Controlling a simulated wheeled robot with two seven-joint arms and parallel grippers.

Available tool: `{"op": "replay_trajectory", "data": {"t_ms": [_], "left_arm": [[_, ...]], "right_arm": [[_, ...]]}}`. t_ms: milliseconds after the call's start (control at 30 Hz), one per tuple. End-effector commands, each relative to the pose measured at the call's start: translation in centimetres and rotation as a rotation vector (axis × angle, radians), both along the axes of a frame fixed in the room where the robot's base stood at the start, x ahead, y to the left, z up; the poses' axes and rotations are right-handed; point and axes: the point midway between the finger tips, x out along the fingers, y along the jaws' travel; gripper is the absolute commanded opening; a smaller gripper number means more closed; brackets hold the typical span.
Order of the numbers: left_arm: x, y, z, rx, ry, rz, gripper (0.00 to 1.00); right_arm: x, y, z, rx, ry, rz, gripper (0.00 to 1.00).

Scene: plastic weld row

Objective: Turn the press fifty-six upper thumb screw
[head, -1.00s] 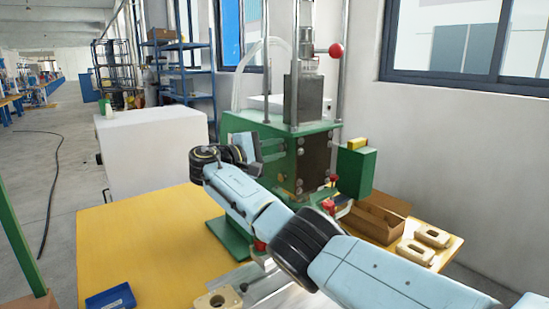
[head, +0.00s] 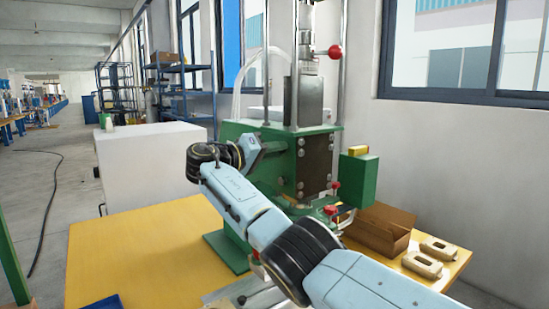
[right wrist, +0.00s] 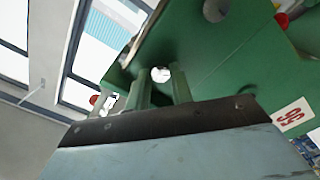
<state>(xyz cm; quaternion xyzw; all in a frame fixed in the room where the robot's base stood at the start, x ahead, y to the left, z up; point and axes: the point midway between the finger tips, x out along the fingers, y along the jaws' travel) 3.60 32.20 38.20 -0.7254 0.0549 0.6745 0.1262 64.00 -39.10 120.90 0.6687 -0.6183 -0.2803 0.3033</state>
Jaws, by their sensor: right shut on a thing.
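The green press (head: 245,132) stands on the yellow table. My right arm reaches across its front, and my right gripper (head: 264,147) is at the left part of the green body, its fingertips hard to make out there. In the right wrist view, the two fingers of my right gripper (right wrist: 161,86) are at a pale round screw head (right wrist: 161,74) on the green face, closed on it. A second round screw head (right wrist: 215,9) shows farther up. A white label with a red 56 (right wrist: 292,115) is upside down at the right. My left gripper is out of view.
A red ball knob (head: 335,51) sticks out at the upper right of the press. An open cardboard box (head: 380,236) and pale molded parts (head: 440,249) are right of it. A white cabinet (head: 150,165) stands at left.

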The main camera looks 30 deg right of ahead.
Motion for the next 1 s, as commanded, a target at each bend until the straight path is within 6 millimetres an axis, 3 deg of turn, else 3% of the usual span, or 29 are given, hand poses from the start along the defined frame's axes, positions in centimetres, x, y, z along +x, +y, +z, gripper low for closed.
{"op": "replay_trajectory", "data": {"t_ms": [67,300,600,1000], "left_arm": [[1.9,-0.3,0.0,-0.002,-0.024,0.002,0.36],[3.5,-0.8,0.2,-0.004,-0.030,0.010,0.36],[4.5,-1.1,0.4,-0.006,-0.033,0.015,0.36],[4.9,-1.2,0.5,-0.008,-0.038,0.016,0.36]], "right_arm": [[0.0,0.1,-0.3,0.008,-0.070,-0.001,0.00],[0.0,0.1,-0.3,0.023,-0.266,-0.001,0.00],[0.1,0.1,-0.3,0.036,-0.425,0.000,0.00],[0.1,0.1,-0.2,0.041,-0.487,-0.002,0.00]]}}
